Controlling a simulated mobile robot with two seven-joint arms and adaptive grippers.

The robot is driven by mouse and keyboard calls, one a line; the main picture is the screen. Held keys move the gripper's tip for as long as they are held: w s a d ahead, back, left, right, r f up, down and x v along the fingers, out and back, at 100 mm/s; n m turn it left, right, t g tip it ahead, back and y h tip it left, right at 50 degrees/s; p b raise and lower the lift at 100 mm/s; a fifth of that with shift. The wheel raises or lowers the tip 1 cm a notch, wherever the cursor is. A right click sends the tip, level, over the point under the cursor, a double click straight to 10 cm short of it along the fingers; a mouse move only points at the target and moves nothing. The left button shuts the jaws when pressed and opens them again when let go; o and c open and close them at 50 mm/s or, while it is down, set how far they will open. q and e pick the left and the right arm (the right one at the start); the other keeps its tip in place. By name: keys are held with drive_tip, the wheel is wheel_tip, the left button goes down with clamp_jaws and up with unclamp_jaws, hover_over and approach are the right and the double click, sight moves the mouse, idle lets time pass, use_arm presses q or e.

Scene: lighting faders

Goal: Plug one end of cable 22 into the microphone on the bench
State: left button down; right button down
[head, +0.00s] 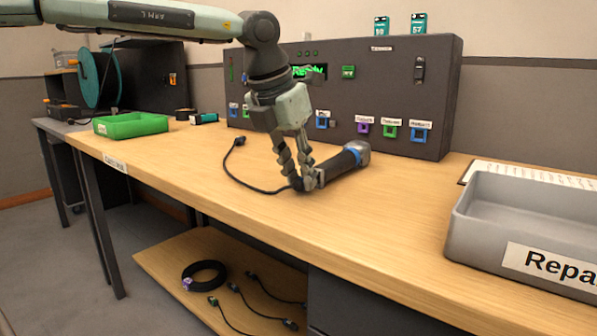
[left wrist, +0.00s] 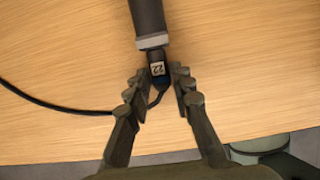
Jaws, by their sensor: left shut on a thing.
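The microphone (head: 338,166) lies on the wooden bench (head: 395,215), its blue-ringed head pointing to the back right. The left wrist view shows its dark handle (left wrist: 148,16) with a grey end ring. My left gripper (head: 308,186) is low over the bench at the handle's near end, shut on the plug of cable 22. In the left wrist view that plug (left wrist: 157,69), labelled 22, lies between the fingers, in line with the handle and against its end ring. How deep it sits is hidden. The black cable (head: 240,181) curves left to its other plug (head: 239,141), lying free.
A grey tray labelled "Repa..." (head: 470,240) stands at the right. A dark panel with coloured sockets (head: 400,85) stands at the back. A green tray (head: 130,125) is at the left. Coiled and loose cables (head: 204,275) lie on the lower shelf. The front middle of the bench is clear.

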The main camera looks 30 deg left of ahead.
use_arm(q)
drive_tip(key=c, duration=1.2)
unclamp_jaws()
drive_tip(key=shift+r, duration=0.1)
drive_tip(key=v, duration=1.1)
drive_tip(key=shift+s+r, duration=0.15)
drive_tip(key=shift+r, duration=0.25)
